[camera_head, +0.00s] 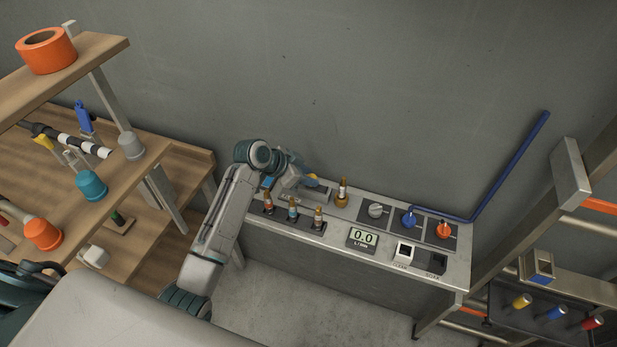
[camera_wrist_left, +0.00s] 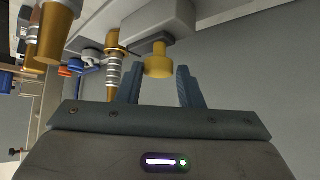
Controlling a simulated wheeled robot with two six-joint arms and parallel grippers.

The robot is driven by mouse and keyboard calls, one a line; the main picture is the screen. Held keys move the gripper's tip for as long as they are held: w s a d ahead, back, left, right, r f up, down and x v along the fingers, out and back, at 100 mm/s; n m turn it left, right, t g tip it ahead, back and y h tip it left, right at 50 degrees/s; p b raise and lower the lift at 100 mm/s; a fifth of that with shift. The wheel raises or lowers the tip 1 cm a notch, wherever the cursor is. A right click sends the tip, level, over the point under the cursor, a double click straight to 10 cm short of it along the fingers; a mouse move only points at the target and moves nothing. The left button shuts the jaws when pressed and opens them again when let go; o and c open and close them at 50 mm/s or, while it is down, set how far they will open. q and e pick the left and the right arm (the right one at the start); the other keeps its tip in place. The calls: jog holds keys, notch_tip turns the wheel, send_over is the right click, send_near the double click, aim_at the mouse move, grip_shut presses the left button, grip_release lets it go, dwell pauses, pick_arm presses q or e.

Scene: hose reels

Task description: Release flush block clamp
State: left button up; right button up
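The flush block is a grey block on the back left of the metal bench; it shows at the top of the left wrist view (camera_wrist_left: 165,18). A yellow knob (camera_wrist_left: 158,62), which looks like its clamp, sticks out from the block toward my gripper. My left gripper (camera_wrist_left: 159,76) is open, with one finger on each side of the knob's line. The knob is at the fingertips; I cannot tell whether they touch it. My right gripper is out of view.
Brass-tipped fittings (camera_head: 292,211) stand in a row at the bench front, and another brass fitting (camera_head: 342,192) stands right of the gripper. Grey, blue and orange knobs (camera_head: 409,219), a 0.0 display (camera_head: 363,238) and a blue pipe (camera_head: 510,170) lie further right. Wooden shelves (camera_head: 100,50) are left.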

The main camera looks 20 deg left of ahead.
pick_arm(q)
jog(key=shift+o, duration=1.4)
jog(key=shift+a, duration=0.15)
jog(key=shift+s+a+r, duration=0.1)
jog(key=shift+s+a+r+b, duration=0.2)
jog(key=shift+r+b, duration=0.05)
jog(key=shift+b, duration=0.15)
jog(key=b+v, duration=0.3)
jog(key=v, duration=0.6)
jog(key=shift+s+a+r, duration=0.15)
jog(key=shift+a+r, duration=0.1)
jog(key=shift+r, duration=0.05)
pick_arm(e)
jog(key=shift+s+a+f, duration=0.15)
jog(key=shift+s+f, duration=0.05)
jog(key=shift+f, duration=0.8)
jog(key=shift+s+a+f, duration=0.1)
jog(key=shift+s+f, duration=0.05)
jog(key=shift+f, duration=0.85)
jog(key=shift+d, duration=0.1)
